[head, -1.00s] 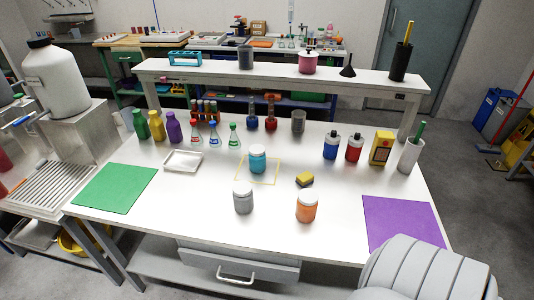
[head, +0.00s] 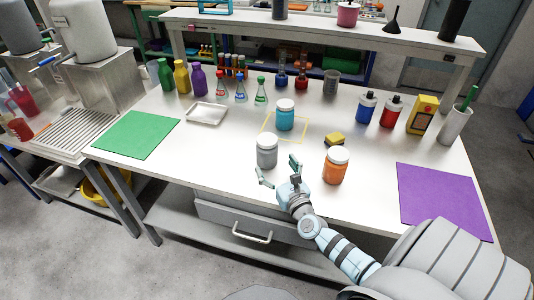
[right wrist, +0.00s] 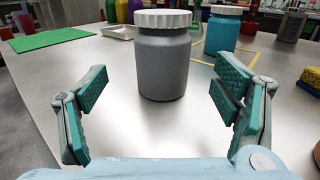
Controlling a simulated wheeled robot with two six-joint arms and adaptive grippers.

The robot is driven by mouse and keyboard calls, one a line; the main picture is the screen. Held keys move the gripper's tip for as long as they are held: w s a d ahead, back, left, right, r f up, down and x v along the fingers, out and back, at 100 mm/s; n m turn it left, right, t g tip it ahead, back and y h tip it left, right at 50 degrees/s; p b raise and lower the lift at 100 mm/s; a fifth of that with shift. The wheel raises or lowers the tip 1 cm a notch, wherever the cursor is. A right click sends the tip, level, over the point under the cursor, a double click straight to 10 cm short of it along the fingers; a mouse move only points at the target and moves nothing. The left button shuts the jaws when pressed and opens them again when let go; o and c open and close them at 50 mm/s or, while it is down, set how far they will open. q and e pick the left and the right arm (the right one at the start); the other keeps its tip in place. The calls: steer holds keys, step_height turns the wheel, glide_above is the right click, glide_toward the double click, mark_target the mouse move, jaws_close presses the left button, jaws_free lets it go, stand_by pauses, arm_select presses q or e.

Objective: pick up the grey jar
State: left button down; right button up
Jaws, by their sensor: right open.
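The grey jar (head: 267,154) with a white lid stands upright near the front middle of the table. It also shows in the right wrist view (right wrist: 162,65), between and beyond my fingers. My right gripper (head: 279,172) is open and empty just in front of the jar, its two teal-padded fingers spread to either side in the right wrist view (right wrist: 158,100). The fingers do not touch the jar. My left gripper is not in view.
An orange jar (head: 335,168) stands close to the right of my right gripper. A blue jar (head: 285,117) stands behind the grey jar in a yellow outlined square. A yellow sponge (head: 334,139) lies right of it. Green (head: 137,135) and purple (head: 440,199) mats lie at the sides.

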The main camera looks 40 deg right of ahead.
mark_target(267, 151)
steer(key=b+x, duration=0.1)
steer(key=x, duration=0.4)
steer(key=b+x, duration=0.1)
steer(key=x, duration=0.2)
steer(key=shift+w+d+f+b, duration=0.15)
steer(key=shift+d+f+b, duration=0.05)
steer(key=shift+f+b, duration=0.15)
steer(key=shift+r, duration=0.1)
steer(key=c, duration=1.3)
steer(key=shift+o, duration=0.2)
steer(key=shift+r, duration=0.1)
